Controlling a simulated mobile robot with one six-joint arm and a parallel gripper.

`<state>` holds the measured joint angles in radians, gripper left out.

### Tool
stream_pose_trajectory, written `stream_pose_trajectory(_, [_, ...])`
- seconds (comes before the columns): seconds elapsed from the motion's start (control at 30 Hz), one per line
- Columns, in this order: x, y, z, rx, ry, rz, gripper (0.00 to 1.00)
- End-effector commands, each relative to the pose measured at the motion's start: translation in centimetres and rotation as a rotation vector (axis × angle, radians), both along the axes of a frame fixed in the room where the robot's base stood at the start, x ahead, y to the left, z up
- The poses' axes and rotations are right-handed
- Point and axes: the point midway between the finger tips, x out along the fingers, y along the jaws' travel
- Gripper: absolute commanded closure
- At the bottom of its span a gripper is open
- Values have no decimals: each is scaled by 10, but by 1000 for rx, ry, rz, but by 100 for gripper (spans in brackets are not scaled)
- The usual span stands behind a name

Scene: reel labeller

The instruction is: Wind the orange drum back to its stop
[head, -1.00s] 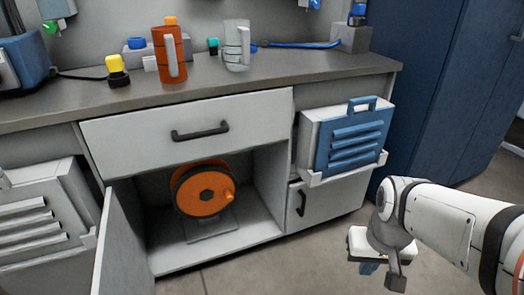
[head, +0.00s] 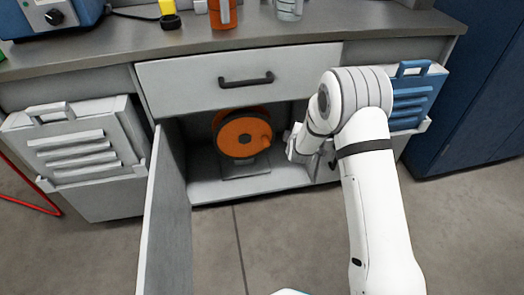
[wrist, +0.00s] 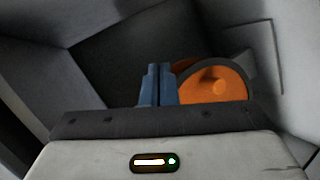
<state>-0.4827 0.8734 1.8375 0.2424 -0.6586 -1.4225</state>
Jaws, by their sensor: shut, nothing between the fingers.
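The orange drum (head: 238,138) stands on a grey base (head: 245,167) inside the open lower cabinet. In the head view my wrist is at the cabinet opening, right of the drum; the fingertips are not clear there. I cannot tell whether they touch the drum.
The open cabinet door (head: 168,215) stands out to the left of the opening. A closed drawer (head: 240,82) is above it. A white louvred box (head: 85,150) hangs on the left, a blue one (head: 412,98) on the right behind my arm. The floor in front is clear.

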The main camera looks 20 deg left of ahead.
Motion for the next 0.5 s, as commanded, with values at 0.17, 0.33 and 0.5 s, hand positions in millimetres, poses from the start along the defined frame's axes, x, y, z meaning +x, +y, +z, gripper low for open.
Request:
stream_pose_trajectory(0.17, [-7,54,-57,-193,-246,125,100])
stream_pose_trajectory(0.33, [-32,85,-103,-377,-471,193,100])
stream_pose_trajectory(0.5, [-72,101,-145,-560,-683,228,100])
